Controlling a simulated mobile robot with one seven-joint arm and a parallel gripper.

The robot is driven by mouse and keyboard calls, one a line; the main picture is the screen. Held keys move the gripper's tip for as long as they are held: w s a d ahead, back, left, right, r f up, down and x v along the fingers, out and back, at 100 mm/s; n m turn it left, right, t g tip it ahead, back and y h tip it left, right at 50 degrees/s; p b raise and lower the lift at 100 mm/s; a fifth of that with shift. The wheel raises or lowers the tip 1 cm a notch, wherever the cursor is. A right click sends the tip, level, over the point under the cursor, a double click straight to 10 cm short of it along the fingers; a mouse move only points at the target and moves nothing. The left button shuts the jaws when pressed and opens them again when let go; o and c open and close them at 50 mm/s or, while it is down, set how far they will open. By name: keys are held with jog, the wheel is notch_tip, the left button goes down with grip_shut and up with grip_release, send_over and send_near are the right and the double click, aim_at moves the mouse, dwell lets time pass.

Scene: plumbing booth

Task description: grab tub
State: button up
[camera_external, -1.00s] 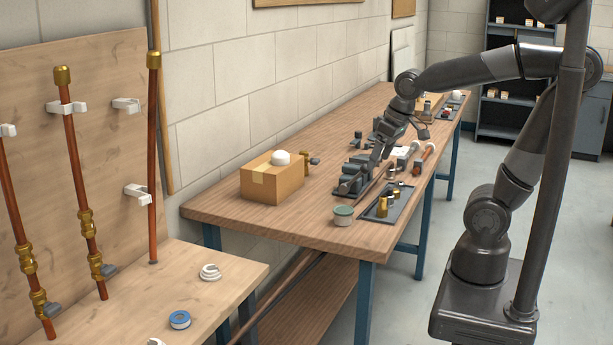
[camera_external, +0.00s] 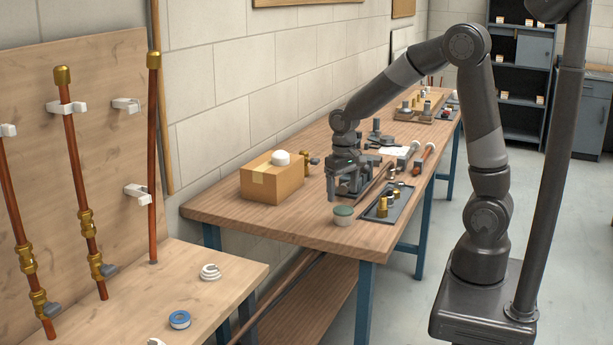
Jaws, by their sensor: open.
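A small tub (camera_external: 343,216) with a green lid and pale sides stands upright near the front edge of the long wooden bench. My gripper (camera_external: 343,196) points down just behind and above the tub, with its fingers apart and nothing seen between them. One fingertip is close to the tub's lid at its left. I cannot tell from this view whether it touches the tub.
A cardboard box (camera_external: 272,182) with a white round item on top stands left of my gripper. A dark tray (camera_external: 377,214) with brass fittings lies right of the tub. Pipes and tools crowd the bench (camera_external: 290,228) behind. The bench front is clear.

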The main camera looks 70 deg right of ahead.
aim_at(344, 209)
jog(key=f, duration=0.8)
jog(key=shift+s+d+f, duration=0.1)
jog(key=shift+s+d, duration=0.05)
jog(key=shift+d, duration=0.1)
jog(key=shift+c, duration=0.5)
jog(key=c, duration=0.9)
jog(key=shift+o, duration=0.2)
